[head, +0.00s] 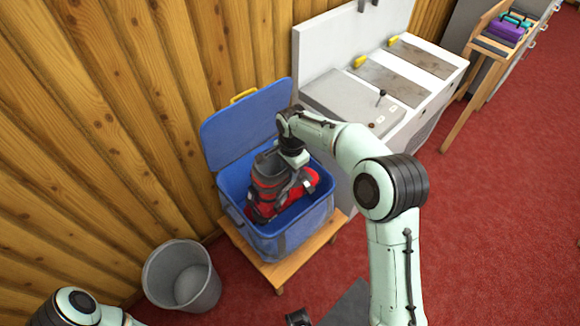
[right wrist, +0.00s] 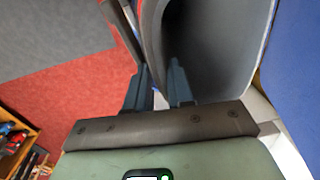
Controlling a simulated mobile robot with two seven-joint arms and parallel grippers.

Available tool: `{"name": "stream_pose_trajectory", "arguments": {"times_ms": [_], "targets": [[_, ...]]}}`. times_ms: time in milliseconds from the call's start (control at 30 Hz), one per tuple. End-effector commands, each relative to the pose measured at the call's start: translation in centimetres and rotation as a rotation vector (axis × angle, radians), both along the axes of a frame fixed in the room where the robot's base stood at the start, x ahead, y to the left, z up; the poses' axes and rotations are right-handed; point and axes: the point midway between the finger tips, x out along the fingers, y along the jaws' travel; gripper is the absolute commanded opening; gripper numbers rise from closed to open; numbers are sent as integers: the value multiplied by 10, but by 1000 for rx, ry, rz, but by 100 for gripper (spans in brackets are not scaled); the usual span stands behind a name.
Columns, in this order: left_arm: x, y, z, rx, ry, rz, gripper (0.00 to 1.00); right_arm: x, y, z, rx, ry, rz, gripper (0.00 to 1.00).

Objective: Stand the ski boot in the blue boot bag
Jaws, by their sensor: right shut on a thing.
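The red and dark grey ski boot (head: 265,190) is inside the open blue boot bag (head: 285,245), roughly upright with its cuff at the top. Whether its sole touches the bag floor is hidden. My right gripper (head: 293,158) reaches over the bag and is shut on the wall of the boot's cuff. In the right wrist view, the fingers (right wrist: 160,80) have the cuff wall between them, and the hollow grey cuff (right wrist: 215,45) fills the upper right. The bag's lid (head: 245,125) stands open at the back.
The bag stands on a low wooden stand (head: 270,270). A grey bin (head: 182,275) is to its left and a wooden wall (head: 100,130) behind. A white machine (head: 390,85) is close on the right. Red carpet (head: 510,200) is free farther right.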

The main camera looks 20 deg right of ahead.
Motion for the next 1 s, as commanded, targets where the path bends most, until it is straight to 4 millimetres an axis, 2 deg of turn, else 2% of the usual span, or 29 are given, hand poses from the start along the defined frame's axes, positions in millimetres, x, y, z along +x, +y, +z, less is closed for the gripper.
{"name": "stream_pose_trajectory", "arguments": {"times_ms": [833, 1000], "targets": [[22, 1, -56, 13, -83, 18, 40, 2, 1, -87, 1, -6, 1, 0], [33, 6, -68, 27, -116, 31, 40, 1, 0, -100, 2, -6, 0, 0]]}}
